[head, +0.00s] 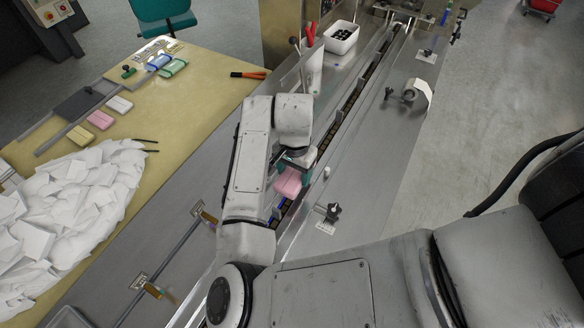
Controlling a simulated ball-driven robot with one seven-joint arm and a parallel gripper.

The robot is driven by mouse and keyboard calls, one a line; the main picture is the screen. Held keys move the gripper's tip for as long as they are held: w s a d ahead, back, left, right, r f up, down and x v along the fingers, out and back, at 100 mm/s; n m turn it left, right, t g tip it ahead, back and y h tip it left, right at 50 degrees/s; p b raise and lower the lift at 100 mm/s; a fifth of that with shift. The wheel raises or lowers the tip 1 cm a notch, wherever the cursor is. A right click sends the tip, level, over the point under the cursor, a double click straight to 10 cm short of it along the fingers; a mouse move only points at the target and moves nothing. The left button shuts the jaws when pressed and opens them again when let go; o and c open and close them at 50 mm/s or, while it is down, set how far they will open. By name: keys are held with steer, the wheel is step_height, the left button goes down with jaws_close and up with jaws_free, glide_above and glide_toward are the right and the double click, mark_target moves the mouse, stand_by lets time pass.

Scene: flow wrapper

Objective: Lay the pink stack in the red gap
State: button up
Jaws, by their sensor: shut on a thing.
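My gripper (294,168) is shut on a pink stack (288,184) and holds it over or at the long narrow channel (352,98) of the machine. I cannot tell whether the stack touches the channel. Teal parts show at the gripper beside the stack. Another pink stack (100,120) lies on the yellow table at the left. I cannot make out a red gap; my arm and the held stack hide part of the channel.
The yellow table (205,93) bears a pile of white packets (75,215) and green, blue, white and yellow stacks. A white bin (341,37) and an upright clear holder (313,70) stand beside the channel. Knobs (332,212) rise from the steel deck on the right.

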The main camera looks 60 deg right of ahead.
steer(key=shift+s+f+b, duration=0.1)
steer(key=shift+f+b, duration=1.55)
steer(key=shift+f, duration=1.1)
steer(key=shift+f, duration=0.15)
